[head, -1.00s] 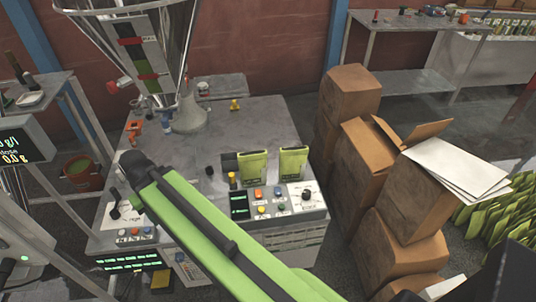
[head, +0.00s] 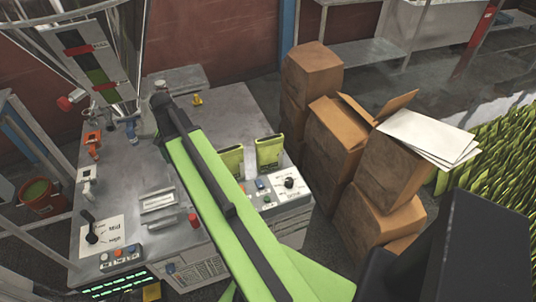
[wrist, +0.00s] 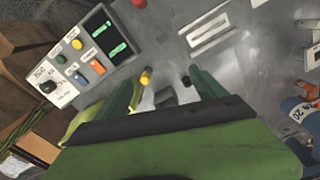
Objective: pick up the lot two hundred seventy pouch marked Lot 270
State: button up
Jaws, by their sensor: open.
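Two green pouches stand upright side by side on the grey machine top in the head view: a left one (head: 231,161), partly behind my arm, and a right one (head: 269,153). Their markings are too small to read, so I cannot tell which is Lot 270. In the wrist view, my gripper (wrist: 168,88) is open and empty above the grey surface. A yellow-green pouch edge (wrist: 84,122) shows to the left of its fingers, mostly hidden by the gripper body. In the head view my arm hides the fingers.
A control panel with buttons and a dial (head: 288,184) stands in front of the pouches. A yellow knob (wrist: 146,76) is near the fingers. Stacked cardboard boxes (head: 335,140) stand to the right. The filler's funnel rises at the back left. Bare metal lies behind the pouches.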

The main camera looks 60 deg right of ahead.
jog(key=s+d+r+m+p, duration=0.1)
jog(key=s+d+m, duration=0.25)
jog(key=d, duration=0.65)
jog(key=s+d+r+m, duration=0.1)
jog(key=s+d+m, duration=0.25)
jog(key=d, duration=0.55)
jog(key=m, duration=0.8)
send_over(269, 147)
jog(key=d, duration=0.2)
jog(key=f+b, duration=1.6)
jog(key=f, duration=0.1)
jog(key=shift+w+a+f+b, duration=0.1)
jog(key=shift+w+a+b, duration=0.05)
jog(key=shift+w+b, duration=0.25)
jog(key=shift+f, duration=0.25)
jog(key=shift+c, duration=0.4)
grip_shut()
